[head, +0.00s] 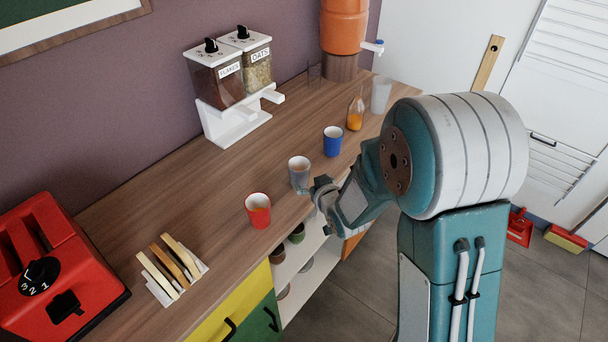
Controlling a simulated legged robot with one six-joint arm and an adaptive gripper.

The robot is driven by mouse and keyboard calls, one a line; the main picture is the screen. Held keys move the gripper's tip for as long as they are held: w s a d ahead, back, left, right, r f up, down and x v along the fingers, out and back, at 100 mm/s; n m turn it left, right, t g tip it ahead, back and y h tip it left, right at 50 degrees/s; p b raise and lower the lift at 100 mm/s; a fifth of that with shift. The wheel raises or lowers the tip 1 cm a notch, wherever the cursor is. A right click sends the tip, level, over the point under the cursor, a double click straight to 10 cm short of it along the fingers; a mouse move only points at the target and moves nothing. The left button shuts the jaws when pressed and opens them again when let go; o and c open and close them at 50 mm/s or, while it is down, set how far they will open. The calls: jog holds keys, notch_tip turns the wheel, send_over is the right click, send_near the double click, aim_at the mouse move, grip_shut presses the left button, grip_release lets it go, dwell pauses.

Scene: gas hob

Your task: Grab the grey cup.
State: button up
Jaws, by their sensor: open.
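The grey cup (299,171) stands upright on the wooden counter, between a red cup (258,211) on its near left and a blue cup (333,141) on its far right. My gripper (316,190) is open at the counter's front edge, just right of the grey cup. Its fingers point toward the cup and come very close to its lower right side. I cannot tell whether they touch it. Part of the gripper is hidden behind my own arm.
On the counter (190,195) are a red toaster (50,262), a rack of toast (172,270), a cereal dispenser (230,85), an orange drink dispenser (344,28), a glass bottle (355,115) and a pale cup (381,94). Open shelves (300,258) lie below the counter's front edge.

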aim_at(302, 176)
jog(key=shift+w+a+f, duration=0.35)
jog(key=shift+w+a, duration=0.25)
jog(key=shift+w, duration=0.05)
jog(key=x, duration=0.5)
jog(key=shift+s+a+r, duration=0.1)
jog(key=shift+a+r, duration=0.05)
jog(key=shift+a, duration=0.05)
jog(key=shift+w+d, duration=0.15)
jog(key=shift+w, duration=0.1)
jog(key=c, duration=1.1)
